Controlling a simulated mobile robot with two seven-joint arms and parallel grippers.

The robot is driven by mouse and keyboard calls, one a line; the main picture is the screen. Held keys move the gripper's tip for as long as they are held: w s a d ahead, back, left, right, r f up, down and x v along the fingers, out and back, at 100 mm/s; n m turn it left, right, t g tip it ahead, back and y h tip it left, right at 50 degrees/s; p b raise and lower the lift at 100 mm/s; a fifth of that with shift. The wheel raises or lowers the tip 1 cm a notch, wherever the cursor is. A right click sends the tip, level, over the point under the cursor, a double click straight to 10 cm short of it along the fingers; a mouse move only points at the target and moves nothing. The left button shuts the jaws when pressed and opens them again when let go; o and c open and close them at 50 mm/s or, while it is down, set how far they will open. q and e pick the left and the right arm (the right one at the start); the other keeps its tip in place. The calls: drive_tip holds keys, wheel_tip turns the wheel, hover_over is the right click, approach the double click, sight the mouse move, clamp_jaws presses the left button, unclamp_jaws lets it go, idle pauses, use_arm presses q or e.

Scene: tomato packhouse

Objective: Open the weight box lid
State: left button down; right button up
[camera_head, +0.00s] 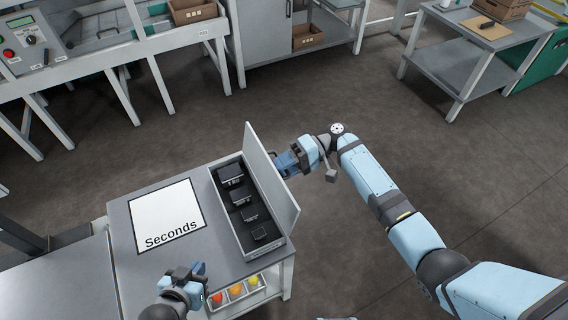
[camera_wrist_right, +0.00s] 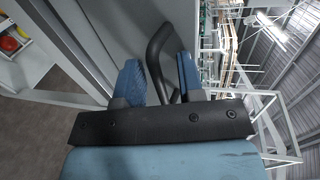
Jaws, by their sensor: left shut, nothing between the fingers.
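The weight box (camera_head: 247,246) sits on the grey table with several black weights in its compartments. Its grey lid (camera_head: 270,180) stands raised along the box's right side, steeply upright, so the inside shows. My right gripper (camera_head: 287,162) is at the lid's outer face. In the right wrist view its blue fingers (camera_wrist_right: 160,82) are apart, either side of the lid's black curved handle (camera_wrist_right: 158,58), with a gap visible beside it. My left gripper (camera_head: 198,270) is shut and empty, low over the table's front, left of the box.
A white board marked "Seconds" (camera_head: 167,216) lies left of the box. A small tray (camera_head: 262,286) with coloured tomatoes hangs at the table's front. Open floor lies right of the table; benches stand further back.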

drive_tip(key=shift+d+r, duration=0.2)
drive_tip(key=shift+r, duration=0.1)
drive_tip(key=v, duration=1.3)
drive_tip(key=shift+w+d+b, duration=0.15)
drive_tip(key=shift+d+b, duration=0.1)
drive_tip(key=shift+b, duration=0.15)
